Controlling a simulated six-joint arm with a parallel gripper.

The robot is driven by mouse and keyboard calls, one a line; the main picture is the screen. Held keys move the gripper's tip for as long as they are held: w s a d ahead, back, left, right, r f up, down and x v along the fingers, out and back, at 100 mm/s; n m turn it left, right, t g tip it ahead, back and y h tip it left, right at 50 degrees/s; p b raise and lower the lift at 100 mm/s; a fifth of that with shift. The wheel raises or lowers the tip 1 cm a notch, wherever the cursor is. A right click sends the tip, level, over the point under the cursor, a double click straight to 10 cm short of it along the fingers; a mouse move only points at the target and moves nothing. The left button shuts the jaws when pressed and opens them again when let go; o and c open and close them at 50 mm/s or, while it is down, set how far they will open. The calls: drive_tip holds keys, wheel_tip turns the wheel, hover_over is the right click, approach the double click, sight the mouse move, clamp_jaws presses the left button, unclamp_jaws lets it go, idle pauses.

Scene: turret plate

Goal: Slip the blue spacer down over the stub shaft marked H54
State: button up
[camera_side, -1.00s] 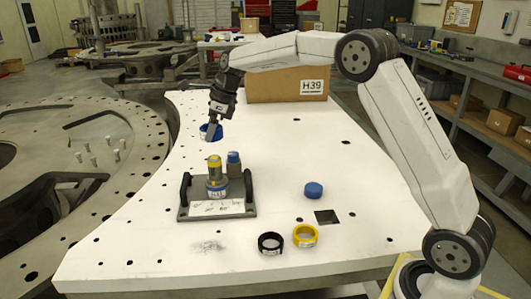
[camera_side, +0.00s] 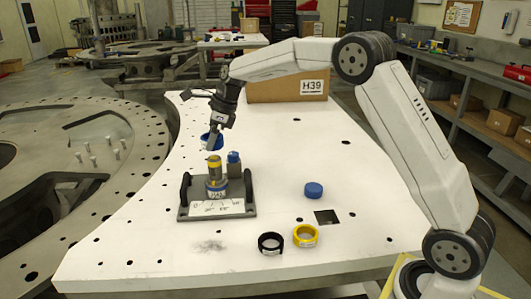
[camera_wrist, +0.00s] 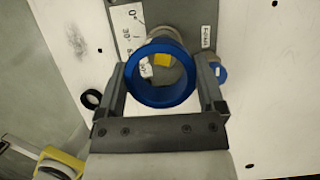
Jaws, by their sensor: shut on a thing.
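The blue spacer (camera_side: 211,143) is a ring held by my gripper (camera_side: 216,132). In the side view it is above and slightly behind the yellow-topped stub shaft (camera_side: 214,160), apart from it. In the wrist view the spacer (camera_wrist: 166,98) sits between both fingers of my gripper (camera_wrist: 163,82), and part of a grey shaft with a yellow patch shows through its opening, off-centre. The shaft stands on a grey fixture plate (camera_side: 247,208) with two dark handles. A second post with a blue top (camera_side: 234,157) stands beside it. I cannot read an H54 mark.
A black ring (camera_side: 260,243) and a yellow ring (camera_side: 315,237) lie on the white table (camera_side: 150,235). A blue round cap (camera_side: 314,190) and a square hole (camera_side: 326,217) are right of the fixture. A cardboard box (camera_side: 275,88) marked H39 stands behind.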

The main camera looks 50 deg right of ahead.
sight(215, 167)
drive_tip(key=shift+f, duration=4.75)
drive_tip(key=shift+f, duration=0.15)
drive_tip(key=o, duration=1)
drive_tip(key=shift+o, duration=0.2)
drive_tip(key=v, duration=0.8)
drive_tip(key=shift+a+f, duration=0.1)
